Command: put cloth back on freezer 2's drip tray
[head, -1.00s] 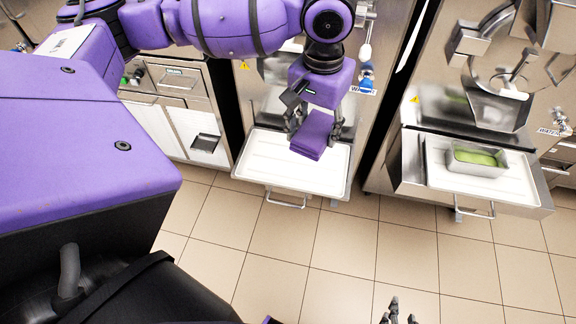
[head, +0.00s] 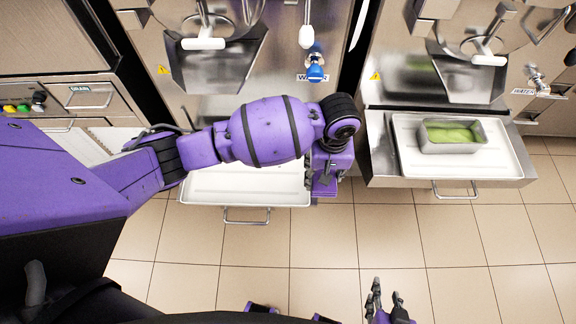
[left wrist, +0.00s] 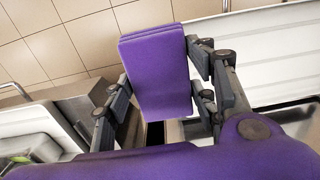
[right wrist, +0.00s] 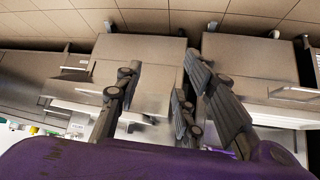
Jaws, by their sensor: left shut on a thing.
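A folded purple cloth (left wrist: 155,70) is held between the fingers of my left gripper (left wrist: 157,88), which is shut on it. In the head view my left gripper (head: 322,176) hangs beside the right end of the left freezer's white drip tray (head: 235,188), near the gap between the two freezers. Only a little of the cloth (head: 324,191) shows there. The left tray looks bare where my arm does not cover it. My right gripper (head: 386,302) is open and empty, low over the floor; its spread fingers also show in the right wrist view (right wrist: 165,95).
The right freezer's white drip tray (head: 507,160) holds a metal pan (head: 455,148) with green contents. Handles (head: 247,217) stick out below the trays. A blue-capped tap (head: 315,70) is on the left freezer. The tiled floor (head: 320,240) in front is clear.

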